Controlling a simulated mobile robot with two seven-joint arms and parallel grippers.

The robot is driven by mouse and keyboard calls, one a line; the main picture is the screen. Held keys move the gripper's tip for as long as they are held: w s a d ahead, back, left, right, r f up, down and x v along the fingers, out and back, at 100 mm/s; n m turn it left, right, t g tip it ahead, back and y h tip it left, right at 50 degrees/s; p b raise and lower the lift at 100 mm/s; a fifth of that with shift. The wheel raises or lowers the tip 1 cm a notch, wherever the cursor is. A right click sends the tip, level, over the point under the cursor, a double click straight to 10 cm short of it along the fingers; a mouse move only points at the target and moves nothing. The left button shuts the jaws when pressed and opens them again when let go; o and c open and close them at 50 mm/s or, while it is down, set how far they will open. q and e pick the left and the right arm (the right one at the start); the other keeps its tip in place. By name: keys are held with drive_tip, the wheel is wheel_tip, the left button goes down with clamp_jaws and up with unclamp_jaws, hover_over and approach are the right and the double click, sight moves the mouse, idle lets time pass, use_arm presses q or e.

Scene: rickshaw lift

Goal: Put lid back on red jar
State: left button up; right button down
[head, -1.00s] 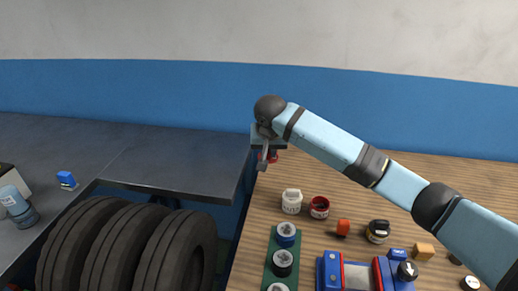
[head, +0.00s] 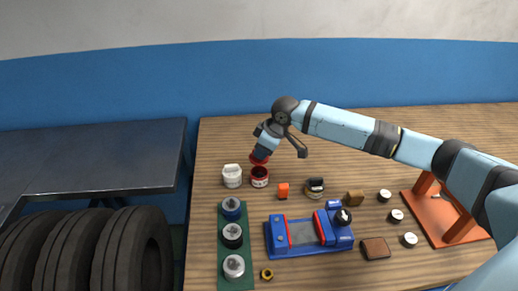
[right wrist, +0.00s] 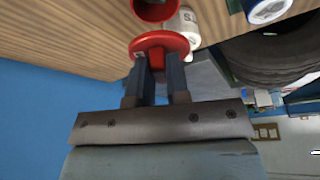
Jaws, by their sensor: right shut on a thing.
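My right gripper (head: 261,152) is shut on the red lid (head: 259,158), just above and behind the open red jar (head: 260,181). The lid looks tilted in the head view. In the right wrist view the lid (right wrist: 160,41) sits between the dark fingertips (right wrist: 157,62), and the red jar (right wrist: 154,10) is partly cut off at the top edge. A gap shows between lid and jar there. The jar stands upright on the wooden table with its dark opening facing up. My left gripper is not in view.
A white jar (head: 232,177) stands close left of the red jar. A green strip (head: 232,251) with several jars and a blue tool rig (head: 300,236) lie in front. The table behind is clear.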

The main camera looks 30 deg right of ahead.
wheel_tip(320, 180, down, 4)
drive_tip(key=b, duration=0.4)
drive_tip(key=shift+f+p, duration=0.3)
drive_tip(key=shift+f, duration=0.3)
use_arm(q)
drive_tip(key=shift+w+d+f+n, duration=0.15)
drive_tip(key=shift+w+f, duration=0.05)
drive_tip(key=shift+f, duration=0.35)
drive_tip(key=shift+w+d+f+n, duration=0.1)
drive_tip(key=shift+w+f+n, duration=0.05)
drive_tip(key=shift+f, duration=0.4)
use_arm(e)
drive_tip(key=shift+f, duration=0.15)
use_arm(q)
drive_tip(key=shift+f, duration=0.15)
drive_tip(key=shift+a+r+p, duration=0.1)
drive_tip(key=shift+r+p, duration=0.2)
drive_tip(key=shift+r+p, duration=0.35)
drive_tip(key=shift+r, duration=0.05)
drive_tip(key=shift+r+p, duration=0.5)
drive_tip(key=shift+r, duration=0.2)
